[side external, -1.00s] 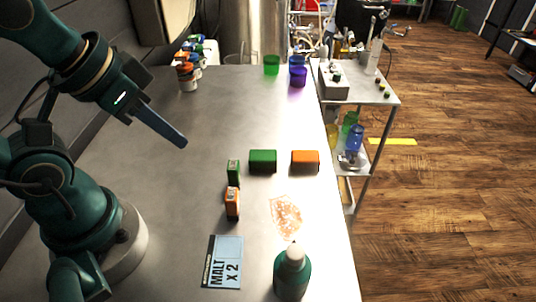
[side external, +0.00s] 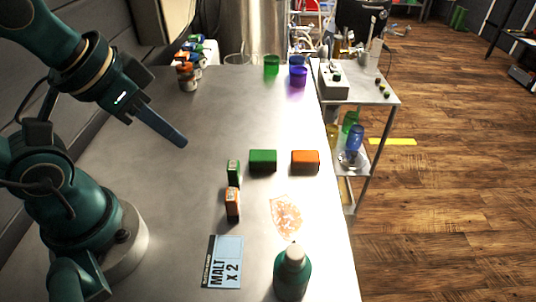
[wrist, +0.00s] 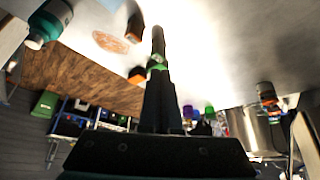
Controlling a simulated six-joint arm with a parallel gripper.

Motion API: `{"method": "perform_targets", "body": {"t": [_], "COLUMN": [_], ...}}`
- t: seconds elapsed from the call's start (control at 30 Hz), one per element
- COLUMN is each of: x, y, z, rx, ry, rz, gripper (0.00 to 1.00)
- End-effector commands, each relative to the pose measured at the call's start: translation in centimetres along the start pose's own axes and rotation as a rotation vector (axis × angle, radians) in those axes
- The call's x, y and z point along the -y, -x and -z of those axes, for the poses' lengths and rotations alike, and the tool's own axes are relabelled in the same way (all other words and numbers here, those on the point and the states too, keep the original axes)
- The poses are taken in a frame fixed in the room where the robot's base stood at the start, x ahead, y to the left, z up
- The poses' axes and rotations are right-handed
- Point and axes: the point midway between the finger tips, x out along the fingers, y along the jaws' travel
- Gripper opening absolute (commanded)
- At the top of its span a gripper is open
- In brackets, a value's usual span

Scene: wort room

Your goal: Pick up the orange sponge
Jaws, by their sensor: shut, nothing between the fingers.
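An orange block (side external: 305,160), which looks like the sponge, lies on the grey table near its right edge in the side view. It also shows near the table edge in the wrist view (wrist: 137,75). A green block (side external: 263,161) lies just left of it. A smaller orange box (side external: 232,204) with a pale label stands in front of a small green box (side external: 234,171). My gripper (side external: 182,140) is shut and empty, above the table and well left of the blocks. In the wrist view its fingers (wrist: 158,35) partly hide the green block.
A dark green bottle (side external: 292,275) stands at the front, near an orange patterned patch (side external: 286,215). A blue "MALT X 2" card (side external: 223,262) lies left of it. Green (side external: 271,65) and purple cups (side external: 298,77) stand at the back. The table's middle left is clear.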

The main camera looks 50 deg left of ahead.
Motion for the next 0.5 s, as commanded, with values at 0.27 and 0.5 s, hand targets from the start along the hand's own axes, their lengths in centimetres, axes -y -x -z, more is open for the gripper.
{"method": "perform_targets", "body": {"t": [0.27, 0.5], "x": [0.00, 0.00], "y": [0.00, 0.00], "z": [0.00, 0.00], "rx": [0.000, 0.000], "ry": [0.000, 0.000], "rz": [0.000, 0.000], "gripper": [0.00, 0.69]}}
